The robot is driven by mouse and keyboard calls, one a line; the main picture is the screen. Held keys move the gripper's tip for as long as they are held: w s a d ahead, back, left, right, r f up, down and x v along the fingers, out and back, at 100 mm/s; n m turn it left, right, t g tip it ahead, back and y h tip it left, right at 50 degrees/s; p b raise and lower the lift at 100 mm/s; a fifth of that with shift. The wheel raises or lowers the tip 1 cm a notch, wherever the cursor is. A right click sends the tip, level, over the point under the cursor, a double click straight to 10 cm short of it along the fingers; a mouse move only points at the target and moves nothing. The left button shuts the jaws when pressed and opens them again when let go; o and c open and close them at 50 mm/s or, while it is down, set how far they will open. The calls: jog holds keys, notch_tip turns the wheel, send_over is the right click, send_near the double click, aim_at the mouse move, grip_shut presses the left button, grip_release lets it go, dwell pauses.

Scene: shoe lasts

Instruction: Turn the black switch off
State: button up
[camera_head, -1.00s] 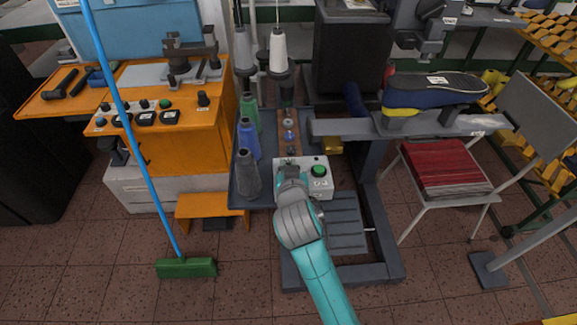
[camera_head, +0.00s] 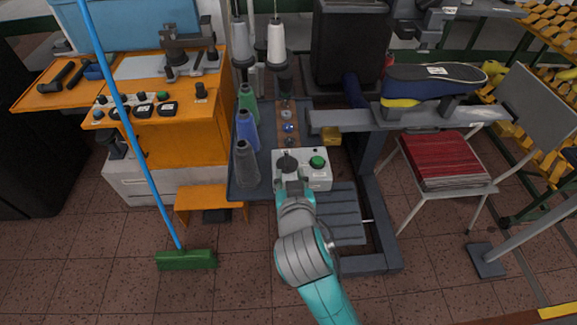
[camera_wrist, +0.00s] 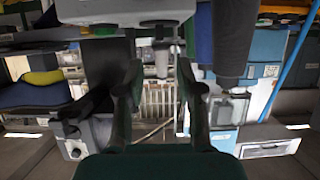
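The black switch (camera_head: 288,161) is a dark round knob on the left of the top of a white control box (camera_head: 318,181). A green button (camera_head: 317,162) is to its right on the same box. My gripper (camera_head: 291,176) is at the near edge of the box, just below the switch in the head view; I cannot tell whether it touches the switch. In the wrist view my gripper's two dark fingers (camera_wrist: 160,75) are apart with nothing between them. The switch's exact setting is too small to read.
A grey machine arm (camera_head: 420,122) bearing a shoe (camera_head: 435,84) extends at right. A chair holds a red stack (camera_head: 438,160). A blue-handled broom (camera_head: 186,260) is at left.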

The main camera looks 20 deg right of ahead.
jog(key=shift+v, duration=1.2)
jog(key=s+d+f+n+y, duration=0.1)
jog(key=s+f+n+y, duration=0.3)
jog(key=s+f, duration=0.9)
jog(key=s+d+r+t, duration=0.1)
jog(key=s, duration=0.9)
jog(key=s+r+t, duration=0.1)
jog(key=s+r, duration=0.1)
jog(key=s, duration=0.8)
jog(key=shift+d+m, duration=0.3)
jog(key=shift+d, duration=0.1)
